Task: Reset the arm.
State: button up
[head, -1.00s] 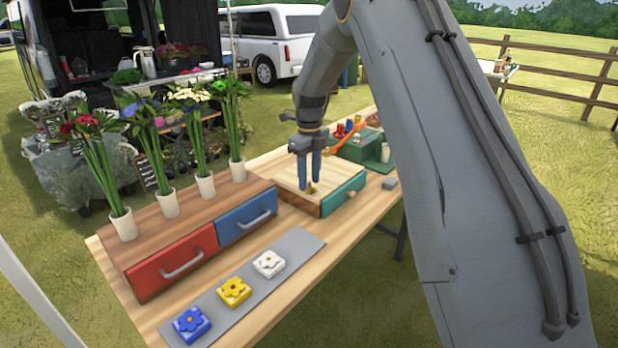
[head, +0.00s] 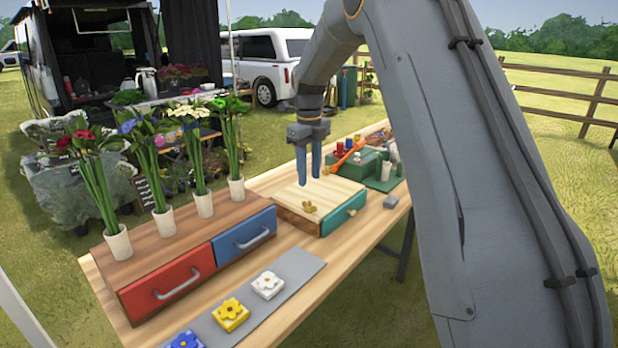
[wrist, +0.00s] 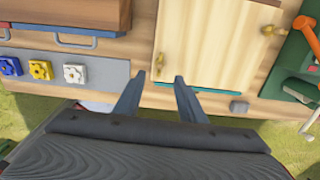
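My gripper (head: 309,182) points down above the pale wooden box (head: 290,200) with the teal drawer (head: 345,212). Its two blue-grey fingers are apart with nothing between them, as the wrist view also shows (wrist: 160,78). A small brass piece (head: 310,207) sits on the box top near its front edge, below the fingers and apart from them. In the wrist view a brass piece (wrist: 158,62) shows just beyond the left fingertip, and another (wrist: 268,30) lies farther right on the box.
A chest with a red drawer (head: 165,283) and a blue drawer (head: 245,232) carries several flower vases. Blue, yellow (head: 231,314) and white (head: 267,285) flower tiles lie on a grey mat (head: 300,266). A green tray (head: 385,184) and orange-handled tool (head: 345,158) stand right of the box.

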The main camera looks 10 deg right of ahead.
jog(key=s+f+n, duration=0.2)
jog(key=s+n, duration=0.7)
jog(key=s, duration=0.3)
jog(key=s+f+n, duration=0.3)
jog(key=s+n, duration=0.7)
jog(key=s, duration=0.2)
jog(key=s+f+n, duration=0.3)
jog(key=s+n, duration=0.7)
jog(key=s, duration=0.1)
jog(key=shift+s+t, duration=0.3)
jog(key=shift+s, duration=0.1)
jog(key=shift+c, duration=0.7)
